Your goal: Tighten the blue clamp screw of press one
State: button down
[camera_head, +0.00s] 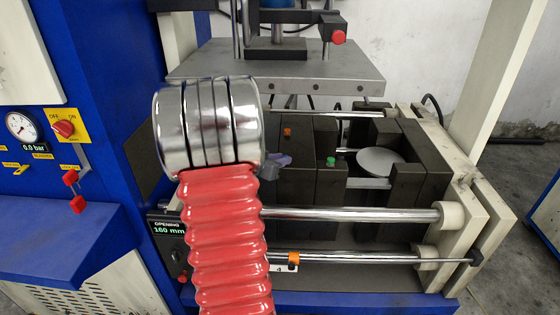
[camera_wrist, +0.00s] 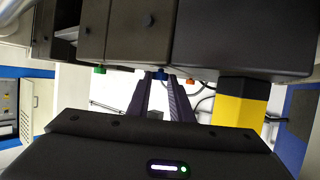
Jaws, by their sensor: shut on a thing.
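The blue clamp screw (camera_wrist: 160,74) shows in the wrist view at the lower edge of a dark press block. My gripper (camera_wrist: 161,80) has its two dark purple fingers close around it, one on each side, and is shut on it. In the head view my gripper's fingertips (camera_head: 279,160) show beside the dark blocks, and the screw is hidden there. The press (camera_head: 350,213) has dark blocks between steel guide rods. Its display (camera_head: 169,228) reads "OPENING 160 mm".
A green knob (camera_head: 331,161) and an orange knob (camera_head: 287,132) sit on the blocks close to my fingers. A grey plate (camera_head: 290,68) hangs above. A steel rod (camera_head: 350,214) crosses in front. A blue cabinet (camera_head: 100,100) with a gauge (camera_head: 21,127) stands left.

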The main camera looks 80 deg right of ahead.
jog(key=shift+w+m+g, duration=0.1)
jog(key=shift+m+g, duration=0.2)
jog(key=shift+g, duration=0.1)
jog(key=shift+w+d+r+m+g+y, duration=0.15)
jog(key=shift+m+g+y, duration=0.1)
jog(key=shift+m+g, duration=0.2)
jog(key=shift+w+d+f+m+g+y, duration=0.1)
jog(key=shift+m+g+y, duration=0.15)
jog(key=shift+m+g, duration=0.2)
jog(key=shift+w+d+m+g+y, duration=0.15)
jog(key=shift+m+g+y, duration=0.65)
jog(key=shift+m+g, duration=0.25)
jog(key=c, duration=1.6)
grip_release()
jog(key=shift+w, duration=0.1)
jog(key=v, duration=1.3)
jog(key=shift+w+a+r, duration=0.2)
jog(key=shift+a, duration=0.1)
